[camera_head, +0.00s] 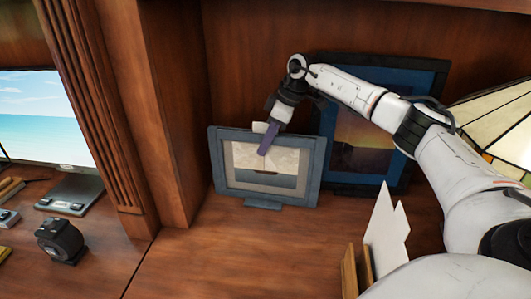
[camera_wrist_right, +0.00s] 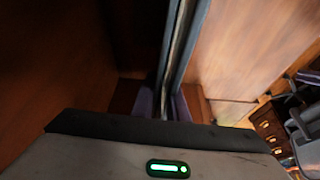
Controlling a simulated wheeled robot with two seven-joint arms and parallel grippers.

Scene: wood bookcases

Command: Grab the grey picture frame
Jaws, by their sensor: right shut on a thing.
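The grey picture frame (camera_head: 265,174) stands upright on the wooden shelf, near the back panel, and holds a pale picture with a dark lower band. My right gripper (camera_head: 266,141) reaches down over its top edge from above and is shut on it. In the right wrist view the frame (camera_wrist_right: 178,55) shows edge-on as a thin grey strip running between the two purplish fingers (camera_wrist_right: 163,106). The fingers cover part of the frame's upper middle in the head view. My left gripper is not in view.
A larger dark blue frame (camera_head: 360,147) leans behind and to the right. A stained-glass lamp shade (camera_head: 508,128) is at far right. White cards (camera_head: 384,232) stand in a wooden holder (camera_head: 350,270) in front. A wooden divider (camera_head: 165,110) rises at left.

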